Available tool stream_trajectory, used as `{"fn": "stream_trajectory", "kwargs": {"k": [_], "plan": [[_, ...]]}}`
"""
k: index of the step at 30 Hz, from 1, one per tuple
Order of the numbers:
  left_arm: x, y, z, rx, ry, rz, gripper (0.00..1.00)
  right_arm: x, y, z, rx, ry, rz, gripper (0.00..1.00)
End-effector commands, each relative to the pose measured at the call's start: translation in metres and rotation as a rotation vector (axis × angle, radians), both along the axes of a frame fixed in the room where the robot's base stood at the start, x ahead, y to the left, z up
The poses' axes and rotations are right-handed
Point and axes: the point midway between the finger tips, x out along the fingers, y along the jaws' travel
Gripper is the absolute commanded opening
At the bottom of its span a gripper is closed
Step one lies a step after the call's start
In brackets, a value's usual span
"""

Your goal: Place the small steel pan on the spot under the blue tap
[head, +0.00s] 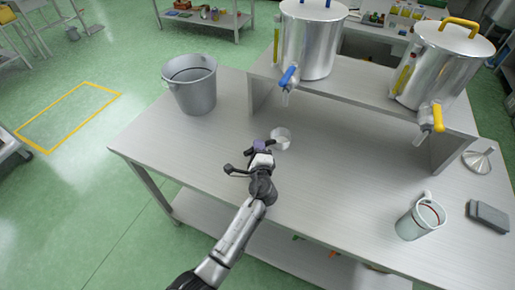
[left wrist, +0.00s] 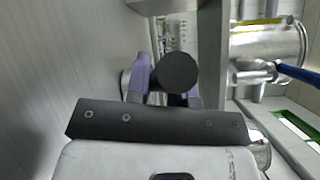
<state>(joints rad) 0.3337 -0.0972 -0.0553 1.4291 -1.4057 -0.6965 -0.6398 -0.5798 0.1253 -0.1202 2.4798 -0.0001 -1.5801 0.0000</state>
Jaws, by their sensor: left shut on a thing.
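The small steel pan (head: 281,139) is a little round silver vessel at the tip of my left gripper (head: 262,147), over the steel table in the head view. The left gripper is shut on it; the exact grip is hard to see. In the left wrist view the purple fingers (left wrist: 166,88) are partly hidden behind a dark round piece (left wrist: 178,72), and only a sliver of the pan (left wrist: 126,84) shows. The blue tap (head: 288,76) is on the left steel tank, beyond the pan in the head view. I cannot tell whether the pan touches the table. My right gripper is out of view.
The tanks stand on a raised shelf (head: 350,88); the right one has a yellow tap (head: 432,117). A grey bucket (head: 192,84) is on the left. A jug (head: 420,218), a funnel (head: 479,160) and a grey block (head: 488,216) are on the right. The table's middle (head: 340,185) is clear.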

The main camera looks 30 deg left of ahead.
Motion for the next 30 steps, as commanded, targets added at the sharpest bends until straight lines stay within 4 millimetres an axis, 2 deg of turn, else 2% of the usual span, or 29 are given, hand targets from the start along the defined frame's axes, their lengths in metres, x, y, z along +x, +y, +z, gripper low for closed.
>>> {"fn": "stream_trajectory", "kwargs": {"k": [6,7,15,24,30], "plan": [[0.000,0.000,-0.003,0.000,-0.001,0.000,0.00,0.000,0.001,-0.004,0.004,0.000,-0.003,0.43],[0.000,0.000,-0.003,-0.001,-0.001,0.000,0.24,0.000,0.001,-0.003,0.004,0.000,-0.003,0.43],[0.000,0.000,-0.002,-0.001,-0.001,0.000,0.47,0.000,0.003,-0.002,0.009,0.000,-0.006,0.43],[0.000,0.000,0.003,-0.001,-0.001,0.000,0.47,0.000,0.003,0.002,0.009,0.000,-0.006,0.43],[-0.024,-0.017,0.000,-0.003,0.001,-0.001,0.47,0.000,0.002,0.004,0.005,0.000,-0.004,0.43]]}}
